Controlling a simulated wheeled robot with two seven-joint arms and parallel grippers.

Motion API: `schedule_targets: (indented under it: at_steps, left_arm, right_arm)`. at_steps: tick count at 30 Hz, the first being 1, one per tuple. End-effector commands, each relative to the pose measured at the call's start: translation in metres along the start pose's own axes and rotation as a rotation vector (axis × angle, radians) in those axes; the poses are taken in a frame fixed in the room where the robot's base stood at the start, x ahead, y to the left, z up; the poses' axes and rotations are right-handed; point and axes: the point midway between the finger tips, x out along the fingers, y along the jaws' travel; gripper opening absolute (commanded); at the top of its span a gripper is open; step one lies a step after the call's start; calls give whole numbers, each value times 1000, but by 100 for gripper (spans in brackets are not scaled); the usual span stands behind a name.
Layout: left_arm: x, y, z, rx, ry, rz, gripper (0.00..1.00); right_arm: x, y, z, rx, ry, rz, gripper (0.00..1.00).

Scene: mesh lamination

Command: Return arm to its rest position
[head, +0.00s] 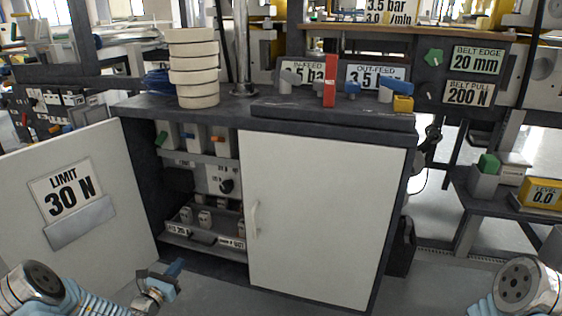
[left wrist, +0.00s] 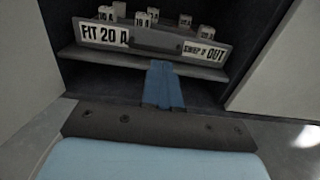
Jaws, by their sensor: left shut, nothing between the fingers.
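My left gripper (head: 174,269) is low at the left of the head view, in front of the cabinet's open left side. Its blue fingers are shut together with nothing between them, and they also show in the left wrist view (left wrist: 163,85). In that view the fingers point at a tray (left wrist: 150,40) with several small labelled blocks and the signs "FIT 20 A" and "SWEEP 2 OUT". The tray's sign side shows behind the fingertips. My right arm shows only as a joint at the lower right of the head view; its gripper is out of frame.
The cabinet's left door (head: 80,205), marked "LIMIT 30 N", stands open at the left. The right door (head: 322,215) is closed. Stacked cream rings (head: 194,68) and a red block (head: 330,80) stand on the cabinet top. A shelf with a yellow box (head: 541,194) is at the right.

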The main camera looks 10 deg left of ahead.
Motion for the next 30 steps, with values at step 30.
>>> schedule_targets:
  at_steps: [30]
  left_arm:
    - [-224, -352, -90, 1938, -55, -1860, 0]
  right_arm:
    - [-53, -30, 6, -16, -16, -14, 66]
